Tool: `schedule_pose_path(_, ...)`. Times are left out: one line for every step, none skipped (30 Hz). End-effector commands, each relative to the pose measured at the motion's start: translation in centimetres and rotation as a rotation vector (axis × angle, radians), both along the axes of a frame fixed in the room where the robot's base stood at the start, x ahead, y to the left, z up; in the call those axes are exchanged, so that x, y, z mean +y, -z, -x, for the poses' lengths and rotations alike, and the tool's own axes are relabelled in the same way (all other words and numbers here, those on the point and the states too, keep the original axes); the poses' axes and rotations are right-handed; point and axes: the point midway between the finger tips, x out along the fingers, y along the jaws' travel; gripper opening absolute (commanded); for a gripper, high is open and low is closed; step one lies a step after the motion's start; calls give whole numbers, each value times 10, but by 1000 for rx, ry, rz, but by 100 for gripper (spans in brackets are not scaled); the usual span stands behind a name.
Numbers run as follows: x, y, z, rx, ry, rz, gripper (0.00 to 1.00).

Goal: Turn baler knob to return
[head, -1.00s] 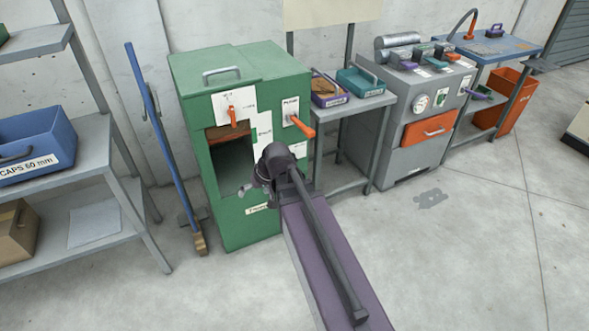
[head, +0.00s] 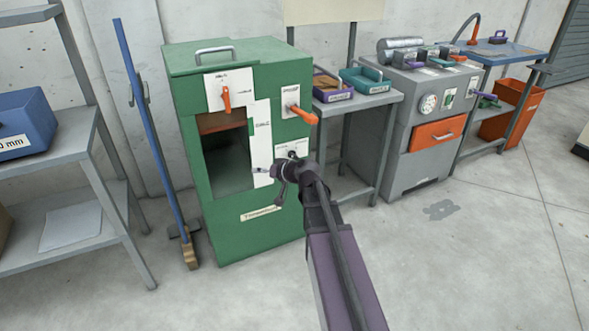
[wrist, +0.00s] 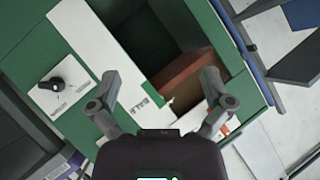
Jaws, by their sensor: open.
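The baler is a green cabinet (head: 240,235) with a dark open chamber in its front. A small black knob (head: 291,154) sits on a white plate low on the right of its front. In the wrist view the knob (wrist: 57,84) is at the left, its pointer tilted; the plate's lettering is too small to read. My gripper (head: 273,182) is in front of the cabinet, just below and left of the knob. In the wrist view my gripper (wrist: 160,85) has its fingers spread and empty, facing the white strip and chamber, with the knob outside the left finger.
Two orange handles, one above the chamber (head: 226,98) and one at the upper right (head: 304,114), stick out from the cabinet. A blue-handled broom (head: 150,130) leans on the left. A grey side table (head: 368,102) with trays stands at the right. The floor in front is clear.

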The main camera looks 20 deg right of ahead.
Motion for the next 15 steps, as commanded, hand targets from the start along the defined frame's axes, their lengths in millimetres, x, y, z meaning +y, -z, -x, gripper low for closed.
schedule_pose_path(-9,16,-7,-23,21,-15,100)
schedule_pose_path(-14,19,-10,-40,34,-22,100)
schedule_pose_path(-20,23,-13,-59,50,-32,100)
schedule_pose_path(-25,26,-16,-75,64,-41,100)
schedule_pose_path(-31,29,-19,-89,75,-48,100)
schedule_pose_path(-38,33,-22,-110,94,-58,100)
schedule_pose_path(-43,36,-25,-124,108,-66,100)
schedule_pose_path(-49,40,-27,-138,121,-73,100)
schedule_pose_path(-56,44,-31,-157,140,-83,100)
schedule_pose_path(-62,47,-33,-171,154,-90,100)
schedule_pose_path(-68,50,-35,-184,170,-97,100)
schedule_pose_path(-76,54,-38,-202,189,-106,100)
schedule_pose_path(-82,58,-40,-216,205,-113,100)
schedule_pose_path(-87,61,-42,-228,220,-120,100)
schedule_pose_path(-96,65,-44,-245,240,-129,100)
